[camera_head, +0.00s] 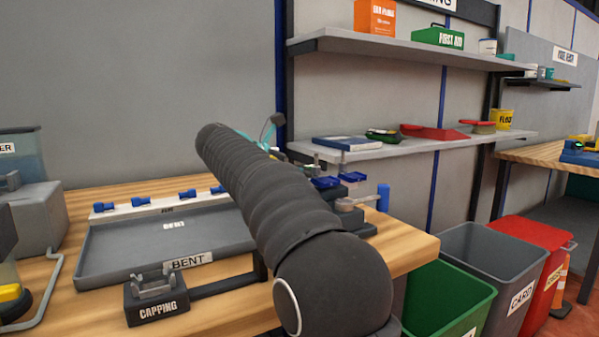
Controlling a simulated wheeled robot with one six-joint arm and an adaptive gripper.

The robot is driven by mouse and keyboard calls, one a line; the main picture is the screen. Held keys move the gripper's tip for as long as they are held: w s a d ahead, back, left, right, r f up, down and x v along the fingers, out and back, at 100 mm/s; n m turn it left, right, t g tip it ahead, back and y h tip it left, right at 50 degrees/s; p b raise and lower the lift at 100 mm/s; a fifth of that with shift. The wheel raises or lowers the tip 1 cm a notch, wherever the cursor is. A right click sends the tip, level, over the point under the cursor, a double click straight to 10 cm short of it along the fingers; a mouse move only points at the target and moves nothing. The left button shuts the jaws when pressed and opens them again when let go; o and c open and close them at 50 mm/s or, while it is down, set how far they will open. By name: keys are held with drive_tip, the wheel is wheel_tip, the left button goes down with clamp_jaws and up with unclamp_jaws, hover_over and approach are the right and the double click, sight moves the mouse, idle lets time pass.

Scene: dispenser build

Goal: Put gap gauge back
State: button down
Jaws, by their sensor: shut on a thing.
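My dark ribbed arm crosses the middle of the head view and hides much of the bench behind it. My gripper is hidden behind the arm, so its fingers and anything in them cannot be seen. I cannot pick out the gap gauge for sure. Just right of the arm, small blue parts (352,177) and a metal-topped fixture with a blue handle (384,197) stand at the back of the bench. A small dark piece with teal beside it (277,120) shows past the arm; what it is cannot be told.
A grey tray labelled BENT (120,262) and a black CAPPING fixture (157,302) occupy the wooden bench (415,247). Shelves (420,150) hold boxes and a blue book (347,143). Green (450,290), grey (497,255) and red (540,235) bins stand right of the bench.

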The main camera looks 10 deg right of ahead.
drive_tip(key=shift+f, duration=0.6)
idle(0.3)
drive_tip(key=c, duration=0.7)
unclamp_jaws()
drive_tip(key=shift+o, duration=0.2)
drive_tip(key=shift+r+p, duration=0.5)
drive_tip(key=shift+r, duration=3)
